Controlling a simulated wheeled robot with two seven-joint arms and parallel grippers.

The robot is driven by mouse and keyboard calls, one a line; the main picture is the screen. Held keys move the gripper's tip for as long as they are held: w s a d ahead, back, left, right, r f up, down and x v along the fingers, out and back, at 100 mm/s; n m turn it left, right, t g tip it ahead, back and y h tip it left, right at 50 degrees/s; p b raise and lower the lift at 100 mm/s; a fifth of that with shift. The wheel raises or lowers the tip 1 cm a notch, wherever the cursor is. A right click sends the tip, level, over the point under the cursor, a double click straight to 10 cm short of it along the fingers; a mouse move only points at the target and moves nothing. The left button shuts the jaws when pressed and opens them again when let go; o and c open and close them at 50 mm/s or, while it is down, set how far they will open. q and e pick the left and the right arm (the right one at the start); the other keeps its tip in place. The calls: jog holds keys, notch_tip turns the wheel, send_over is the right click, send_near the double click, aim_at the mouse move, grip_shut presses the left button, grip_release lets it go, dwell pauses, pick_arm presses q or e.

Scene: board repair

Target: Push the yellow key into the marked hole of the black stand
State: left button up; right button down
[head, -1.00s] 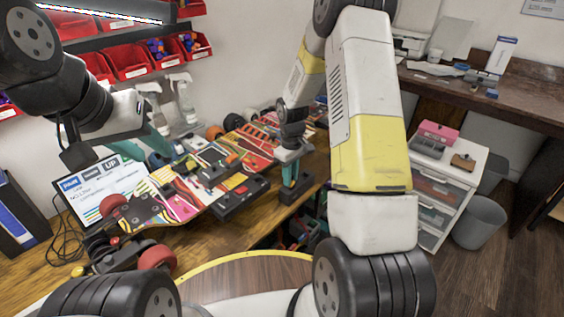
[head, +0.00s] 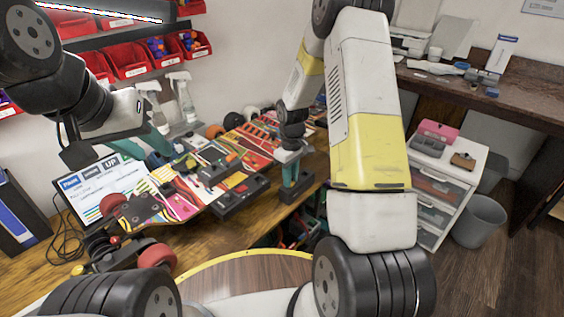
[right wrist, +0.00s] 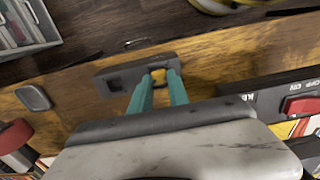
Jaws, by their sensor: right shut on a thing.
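The black stand (right wrist: 107,81) lies near the bench's edge in the right wrist view, with a square hole at its left part. It also shows in the head view (head: 299,193), below my right gripper. The yellow key (right wrist: 160,76) is at the stand's right part, between the teal fingertips of my right gripper (right wrist: 158,84). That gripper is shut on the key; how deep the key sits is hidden. In the head view my right gripper (head: 290,172) points down at the stand. My left gripper (head: 143,147) is over the left of the bench, its fingers apart and empty.
A colourful board (head: 172,197) and a dark box (head: 240,197) lie left of the stand on the wooden bench. A black device with a red switch (right wrist: 300,106) is close on the right in the wrist view. A small grey piece (right wrist: 34,97) lies left of the stand.

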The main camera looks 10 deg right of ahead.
jog(key=c, duration=1.2)
grip_release()
jog(key=shift+o, duration=0.2)
jog(key=shift+o, duration=1.4)
jog(key=shift+r, duration=0.2)
jog(key=shift+r, duration=1.15)
jog(key=shift+r, duration=0.15)
jog(key=shift+r, duration=3)
